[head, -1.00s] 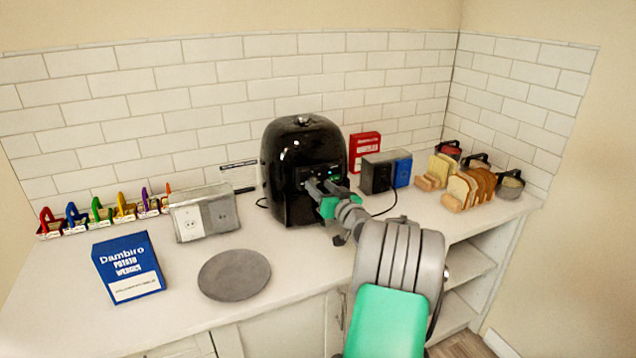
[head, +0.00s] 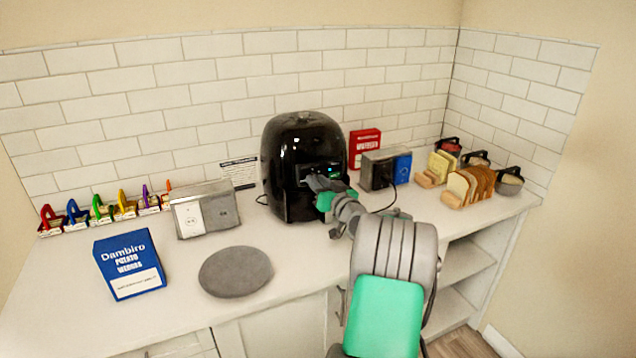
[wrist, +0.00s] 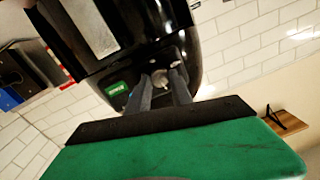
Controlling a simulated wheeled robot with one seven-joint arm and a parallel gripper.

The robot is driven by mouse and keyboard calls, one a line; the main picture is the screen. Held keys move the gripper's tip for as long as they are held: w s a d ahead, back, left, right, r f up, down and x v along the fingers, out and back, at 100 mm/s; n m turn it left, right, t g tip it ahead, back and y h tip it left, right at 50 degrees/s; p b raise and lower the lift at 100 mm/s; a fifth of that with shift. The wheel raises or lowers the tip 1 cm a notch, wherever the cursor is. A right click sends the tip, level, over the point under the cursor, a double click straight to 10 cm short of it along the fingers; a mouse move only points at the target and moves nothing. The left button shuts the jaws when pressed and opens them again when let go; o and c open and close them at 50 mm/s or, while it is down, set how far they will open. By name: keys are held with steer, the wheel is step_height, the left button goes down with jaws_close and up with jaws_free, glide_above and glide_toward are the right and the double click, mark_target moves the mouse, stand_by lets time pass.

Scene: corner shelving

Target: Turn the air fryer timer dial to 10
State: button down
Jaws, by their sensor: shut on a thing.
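The black air fryer (head: 290,150) stands on the counter against the tiled back wall, with a small lit display on its front panel. My gripper (head: 318,182) is at that front panel. In the wrist view, my gripper (wrist: 160,78) has its two fingers shut on a small round silver dial (wrist: 161,76) on the air fryer (wrist: 185,15). A green label (wrist: 119,89) shows beside the dial. The dial's numbers and pointer cannot be read, and in the head view my gripper hides the dial.
A grey box with a blue side (head: 380,170) and a red box (head: 363,147) stand right of the fryer. A socket box (head: 205,210) stands left. Bread racks (head: 470,187) are at right.

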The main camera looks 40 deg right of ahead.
steer(key=shift+f+m+b, duration=0.1)
steer(key=shift+m+b, duration=0.3)
steer(key=shift+b, duration=0.05)
steer(key=shift+m+b, duration=1.35)
steer(key=shift+m, duration=4.35)
steer(key=shift+h, duration=0.4)
steer(key=c, duration=1.1)
jaws_free()
steer(key=shift+c, duration=0.2)
